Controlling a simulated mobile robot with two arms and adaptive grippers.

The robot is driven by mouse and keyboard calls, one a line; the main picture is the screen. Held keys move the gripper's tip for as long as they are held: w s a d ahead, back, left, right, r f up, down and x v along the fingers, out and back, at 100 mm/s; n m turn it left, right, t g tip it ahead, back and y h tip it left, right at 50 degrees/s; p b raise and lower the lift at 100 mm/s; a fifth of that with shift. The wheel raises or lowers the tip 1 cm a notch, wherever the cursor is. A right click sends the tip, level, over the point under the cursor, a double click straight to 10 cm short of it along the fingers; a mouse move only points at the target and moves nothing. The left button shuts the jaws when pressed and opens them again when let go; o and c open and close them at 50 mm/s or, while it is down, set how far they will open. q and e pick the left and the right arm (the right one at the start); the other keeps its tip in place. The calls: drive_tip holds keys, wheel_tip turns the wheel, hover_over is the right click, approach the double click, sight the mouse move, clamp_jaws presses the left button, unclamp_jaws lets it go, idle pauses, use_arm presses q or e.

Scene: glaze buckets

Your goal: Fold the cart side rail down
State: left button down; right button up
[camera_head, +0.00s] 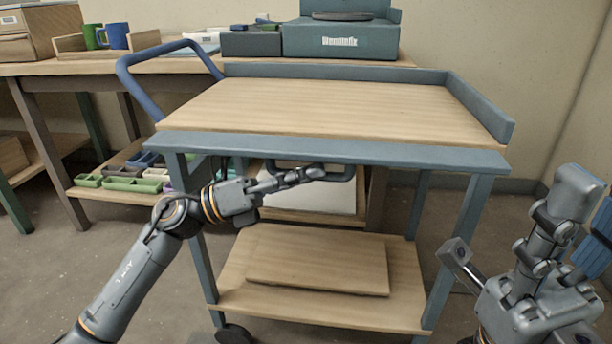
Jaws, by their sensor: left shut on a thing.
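The cart has a pale wooden top (320,105) with blue-grey edges. Its near side rail (340,149) runs along the front edge and does not stand above the top, unlike the back and right rails. A dark loop handle (345,174) shows just below this rail. My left gripper (318,173) is at that handle, under the rail, shut on it; its fingers partly cover the handle. My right gripper (518,222) is at the lower right, apart from the cart, with its fingers spread and nothing seen between them.
The back rail (330,73) and right rail (480,105) stand up. A blue push handle (140,85) curves out at the left. The lower shelf (320,310) holds a wooden board (318,262). Behind is a workbench (60,68) with mugs and a teal box (340,40).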

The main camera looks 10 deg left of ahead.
use_arm(q)
drive_tip(key=c, duration=1.6)
unclamp_jaws()
drive_tip(key=shift+a, duration=0.1)
drive_tip(key=v, duration=1.2)
drive_tip(key=shift+f, duration=0.1)
